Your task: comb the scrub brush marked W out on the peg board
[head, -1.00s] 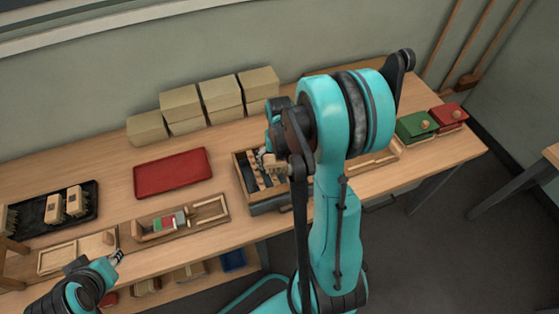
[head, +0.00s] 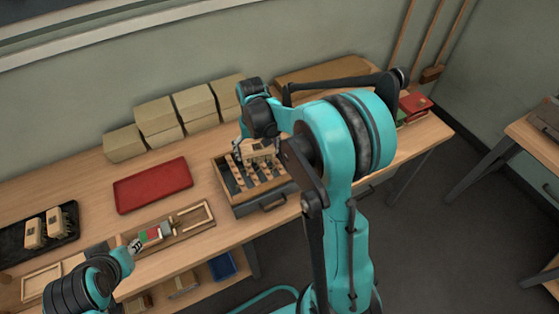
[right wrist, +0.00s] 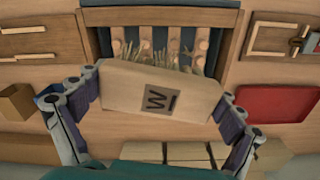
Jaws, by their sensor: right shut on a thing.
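The scrub brush marked W (right wrist: 158,92) is a pale wooden block with light bristles. In the right wrist view my right gripper (right wrist: 165,98) is shut on its two ends, letter side facing the camera. In the head view the brush (head: 262,149) is at the back part of the peg board (head: 232,203), a dark tray with rows of wooden pegs. The bristles reach in among the pegs (right wrist: 172,45); whether they touch is unclear. My left gripper (head: 136,246) is beside the narrow wooden tray with the red, green and white piece; its fingers are too small to judge.
A red tray (head: 153,186) lies left of the peg board. A black tray (head: 68,243) with several brush blocks is at far left. Stacked cardboard boxes (head: 158,118) stand along the wall. The narrow wooden tray (head: 207,226) is at the front edge.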

